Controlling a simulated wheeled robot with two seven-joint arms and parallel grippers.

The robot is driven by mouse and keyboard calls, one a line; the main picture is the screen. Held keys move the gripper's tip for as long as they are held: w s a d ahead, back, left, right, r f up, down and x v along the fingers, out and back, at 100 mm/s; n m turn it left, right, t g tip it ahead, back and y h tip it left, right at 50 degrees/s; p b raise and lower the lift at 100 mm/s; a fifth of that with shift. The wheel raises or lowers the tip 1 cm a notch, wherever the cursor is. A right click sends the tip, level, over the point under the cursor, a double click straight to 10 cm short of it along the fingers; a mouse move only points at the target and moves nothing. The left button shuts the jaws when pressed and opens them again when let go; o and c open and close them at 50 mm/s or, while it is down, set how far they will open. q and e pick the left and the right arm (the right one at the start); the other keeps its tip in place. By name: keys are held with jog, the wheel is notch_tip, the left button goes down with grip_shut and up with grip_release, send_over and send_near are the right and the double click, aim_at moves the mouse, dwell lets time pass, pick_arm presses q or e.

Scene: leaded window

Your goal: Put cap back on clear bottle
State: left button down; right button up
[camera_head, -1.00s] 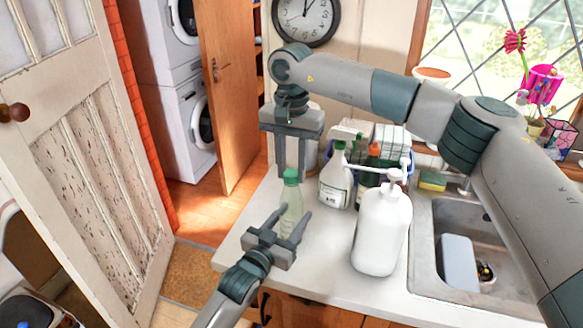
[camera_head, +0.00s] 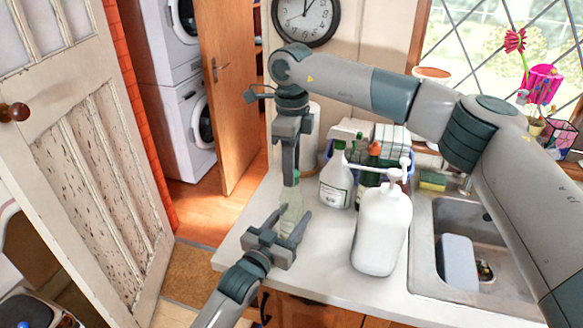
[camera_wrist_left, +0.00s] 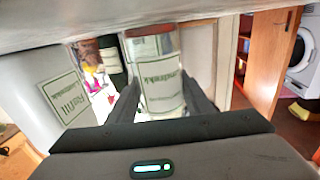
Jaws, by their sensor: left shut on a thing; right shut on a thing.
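The clear bottle (camera_head: 291,212), with a pale green tint, stands upright near the counter's left edge. My left gripper (camera_head: 290,224) is shut on its body from the front. In the left wrist view the clear bottle (camera_wrist_left: 160,78) with its label sits between the fingers. The green cap (camera_head: 297,175) is at the top of the bottle's neck, mostly hidden by a finger. My right gripper (camera_head: 290,177) points straight down from above and is shut on the cap. Whether the cap is fully seated on the neck cannot be told.
A white pump bottle (camera_head: 381,232) stands close on the right. A green-capped spray bottle (camera_head: 336,183) and a blue bin with more bottles stand behind. The sink (camera_head: 480,245) is at the right. The counter (camera_head: 325,262) is clear in front of the pump bottle.

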jog(key=m, duration=1.3)
jog(key=shift+m, duration=0.4)
jog(key=o, duration=1.2)
jog(key=shift+o, duration=0.2)
notch_tip(320, 180, up, 12)
pick_arm(q)
jog(key=c, duration=0.8)
grip_release()
